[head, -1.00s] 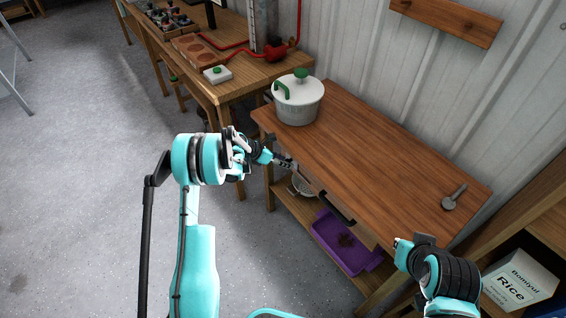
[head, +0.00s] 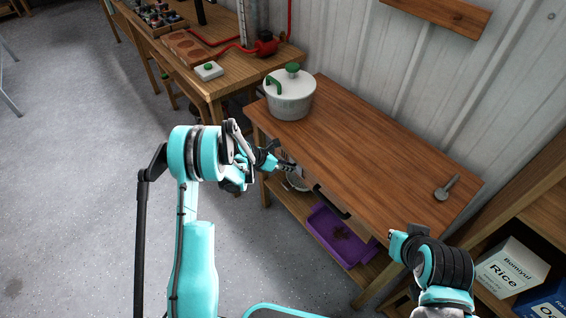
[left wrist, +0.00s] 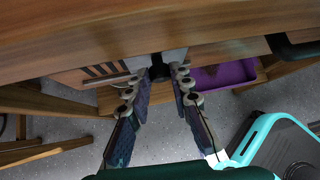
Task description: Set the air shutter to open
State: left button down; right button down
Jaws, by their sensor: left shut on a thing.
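The fingers are shut on this knob from both sides. In the head view my left gripper (head: 289,168) is at the bench's front edge, and the shutter is hidden there. My right arm's end (head: 408,244) is at the bench's near right corner; its fingers cannot be made out.
A black drawer-type handle (head: 332,202) is on the bench front to the right of my left gripper. A purple tray (head: 340,236) is on the lower shelf. A white pot (head: 290,95) and a grey tool (head: 447,188) rest on the bench top (head: 365,150), which is otherwise clear.

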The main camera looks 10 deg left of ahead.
pick_arm(q)
jog(key=c, duration=1.3)
grip_release()
jog(key=shift+c, duration=0.2)
jog(key=v, duration=1.2)
